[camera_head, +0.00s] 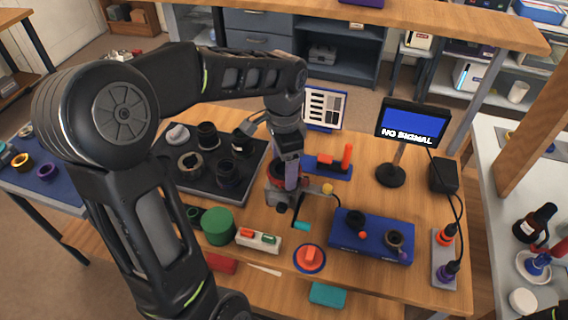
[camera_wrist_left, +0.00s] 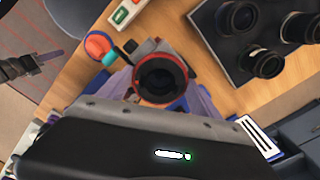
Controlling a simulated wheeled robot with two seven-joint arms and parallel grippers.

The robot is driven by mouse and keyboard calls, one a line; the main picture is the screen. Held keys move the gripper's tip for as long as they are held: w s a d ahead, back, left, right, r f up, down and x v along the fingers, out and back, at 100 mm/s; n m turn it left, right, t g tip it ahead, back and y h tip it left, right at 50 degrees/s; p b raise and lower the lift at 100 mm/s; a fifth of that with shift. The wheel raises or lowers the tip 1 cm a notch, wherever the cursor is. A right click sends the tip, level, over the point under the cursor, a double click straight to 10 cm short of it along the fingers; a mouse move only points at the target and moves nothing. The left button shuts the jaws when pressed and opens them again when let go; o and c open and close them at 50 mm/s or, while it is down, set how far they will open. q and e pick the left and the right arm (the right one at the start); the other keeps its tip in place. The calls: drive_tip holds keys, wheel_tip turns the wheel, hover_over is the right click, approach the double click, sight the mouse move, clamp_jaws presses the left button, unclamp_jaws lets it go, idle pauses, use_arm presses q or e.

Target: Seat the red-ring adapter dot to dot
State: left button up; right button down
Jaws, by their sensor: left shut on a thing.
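My left gripper (camera_head: 288,187) reaches down over the middle of the table. In the left wrist view its purple fingers (camera_wrist_left: 163,92) stand on both sides of the red-ring adapter (camera_wrist_left: 161,78), a dark open ring with a red rim, and it is shut on it. In the head view the adapter (camera_head: 278,173) is mostly hidden behind the finger. A grey block (camera_head: 283,196) lies close around the fingertips; I cannot tell whether the adapter touches it. No alignment dots can be made out.
A dark tray (camera_head: 188,199) with several lens parts stands left. A green cylinder (camera_head: 218,226), a switch box (camera_head: 258,241) and a red knob (camera_head: 309,257) lie in front. A blue stand (camera_head: 370,246) with dark rings and a monitor (camera_head: 412,124) are right.

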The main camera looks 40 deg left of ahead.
use_arm(q)
drive_tip(key=shift+f+b, duration=0.3)
drive_tip(key=shift+f, duration=0.2)
idle(0.5)
drive_tip(key=shift+r, duration=0.1)
